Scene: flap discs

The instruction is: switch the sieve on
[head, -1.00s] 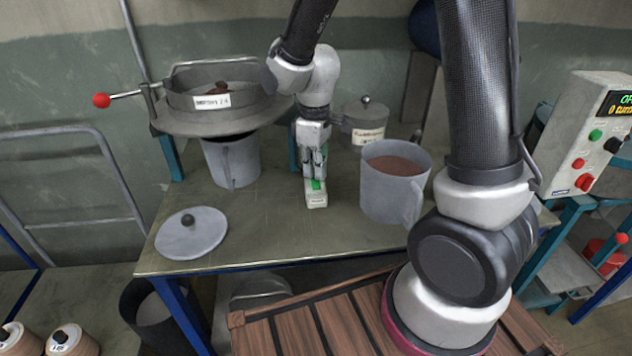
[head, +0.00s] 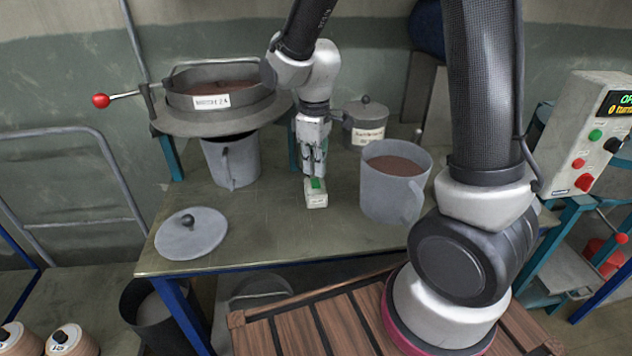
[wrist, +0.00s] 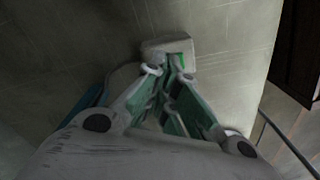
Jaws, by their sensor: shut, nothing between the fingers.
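The sieve (head: 222,122) stands at the back left of the table, a round grey pan with a white label and a red-knobbed lever. Brown material (head: 215,92) covers most of its inside. A small pale switch box (head: 317,201) with a green key (head: 317,184) lies mid-table. My gripper (head: 315,175) points down at it, shut and empty, its tips at the green key. In the wrist view, the fingertips (wrist: 172,72) meet close to the box (wrist: 166,46) and partly cover the green key. I cannot tell whether they touch it.
A grey jug (head: 231,163) stands under the sieve. A jug of brown material (head: 388,195) is close right of the box, with a lidded pot (head: 366,130) behind. A loose lid (head: 191,235) lies front left. A control box (head: 588,140) is far right.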

